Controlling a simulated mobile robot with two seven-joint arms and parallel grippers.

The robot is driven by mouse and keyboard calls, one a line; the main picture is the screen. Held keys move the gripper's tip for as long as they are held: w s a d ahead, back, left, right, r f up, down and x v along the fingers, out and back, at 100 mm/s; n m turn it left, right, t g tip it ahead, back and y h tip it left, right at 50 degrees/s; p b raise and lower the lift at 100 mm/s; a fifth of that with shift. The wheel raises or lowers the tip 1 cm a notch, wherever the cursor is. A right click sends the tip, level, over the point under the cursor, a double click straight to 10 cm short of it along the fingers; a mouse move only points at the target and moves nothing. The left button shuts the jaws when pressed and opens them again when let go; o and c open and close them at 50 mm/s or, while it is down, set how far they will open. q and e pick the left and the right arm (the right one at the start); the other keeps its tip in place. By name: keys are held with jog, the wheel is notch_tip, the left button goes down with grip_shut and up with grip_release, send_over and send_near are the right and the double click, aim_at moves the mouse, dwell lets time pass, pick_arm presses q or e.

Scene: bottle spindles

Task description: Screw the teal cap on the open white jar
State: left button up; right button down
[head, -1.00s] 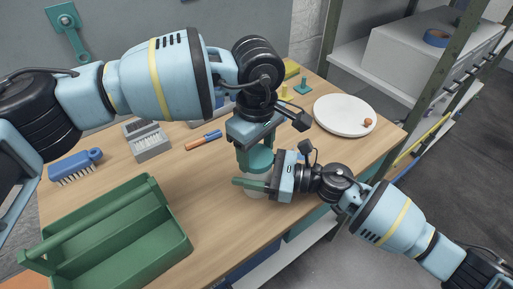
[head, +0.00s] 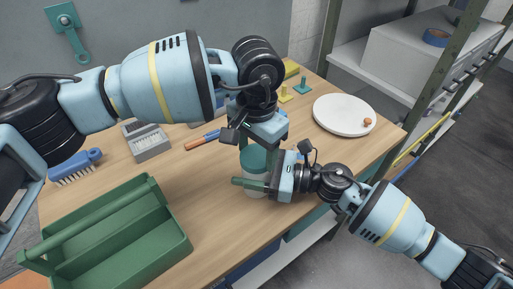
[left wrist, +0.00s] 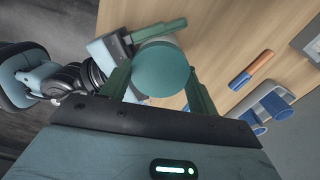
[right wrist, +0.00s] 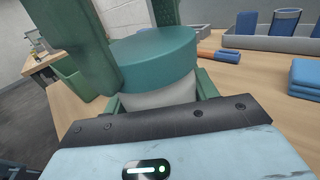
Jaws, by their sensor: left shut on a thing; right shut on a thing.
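The white jar (head: 256,193) stands upright on the wooden table. The teal cap (head: 256,157) sits level at the top of the jar, and no gap shows between them in the right wrist view (right wrist: 155,60). My left gripper (head: 257,149) points down from above and is shut on the cap, its fingers on either side of the disc in the left wrist view (left wrist: 162,68). My right gripper (head: 252,184) comes from the right and is shut around the jar's body (right wrist: 160,95). The jar's threads are hidden under the cap.
A green tool carrier (head: 165,255) stands at the front left. A blue brush (head: 75,160), a grey holder (head: 148,142) and an orange-blue marker (head: 203,139) lie behind it. A white plate (head: 345,115) is at the right. Small yellow and teal spindles stand at the back.

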pick_arm(q)
jog(key=m, duration=0.2)
jog(key=shift+m, duration=0.3)
jog(key=o, duration=0.9)
jog(key=shift+o, duration=0.2)
jog(key=shift+r, duration=2.3)
jog(key=shift+o, duration=0.5)
